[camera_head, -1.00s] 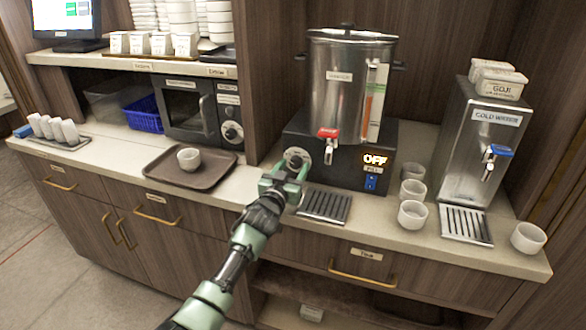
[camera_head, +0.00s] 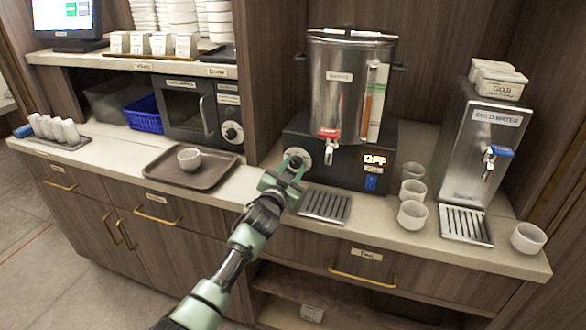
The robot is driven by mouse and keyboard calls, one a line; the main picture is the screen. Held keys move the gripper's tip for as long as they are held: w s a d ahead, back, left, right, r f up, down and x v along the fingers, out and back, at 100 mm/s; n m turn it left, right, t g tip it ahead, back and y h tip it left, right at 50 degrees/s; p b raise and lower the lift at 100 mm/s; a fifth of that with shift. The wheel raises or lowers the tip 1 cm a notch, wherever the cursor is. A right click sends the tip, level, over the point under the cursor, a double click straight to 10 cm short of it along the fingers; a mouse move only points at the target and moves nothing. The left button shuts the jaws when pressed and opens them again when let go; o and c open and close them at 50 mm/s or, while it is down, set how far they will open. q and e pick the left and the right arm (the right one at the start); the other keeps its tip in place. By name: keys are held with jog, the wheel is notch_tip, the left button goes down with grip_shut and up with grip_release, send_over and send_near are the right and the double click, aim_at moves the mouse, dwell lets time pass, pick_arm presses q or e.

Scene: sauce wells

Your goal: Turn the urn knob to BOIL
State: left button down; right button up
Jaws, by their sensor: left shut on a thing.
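The silver hot-water urn (camera_head: 338,95) stands on a dark base unit with a red tap (camera_head: 329,134) above it. The base carries a round knob dial (camera_head: 297,153) on its left and a lit display (camera_head: 374,160) that reads OFF. A blue switch (camera_head: 371,183) sits below the display. My left gripper (camera_head: 291,170) is at the knob, shut on it, and its fingers hide part of the knob. I cannot read the dial marks. My right gripper is not in view.
A drip grille (camera_head: 325,206) lies just right of my left gripper. Several white cups stand right of the urn base, before a cold-water dispenser (camera_head: 487,140). A brown tray (camera_head: 178,174) with a cup (camera_head: 189,159) and a microwave (camera_head: 190,112) are to the left.

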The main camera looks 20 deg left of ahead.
pick_arm(q)
jog(key=m, duration=0.4)
jog(key=shift+m, duration=0.4)
jog(key=m, duration=1)
jog(key=m+p, duration=0.1)
jog(key=m, duration=0.3)
jog(key=shift+m, duration=0.3)
jog(key=c, duration=1)
grip_release()
jog(key=shift+c, duration=0.2)
jog(key=shift+o, duration=0.2)
jog(key=shift+r, duration=0.1)
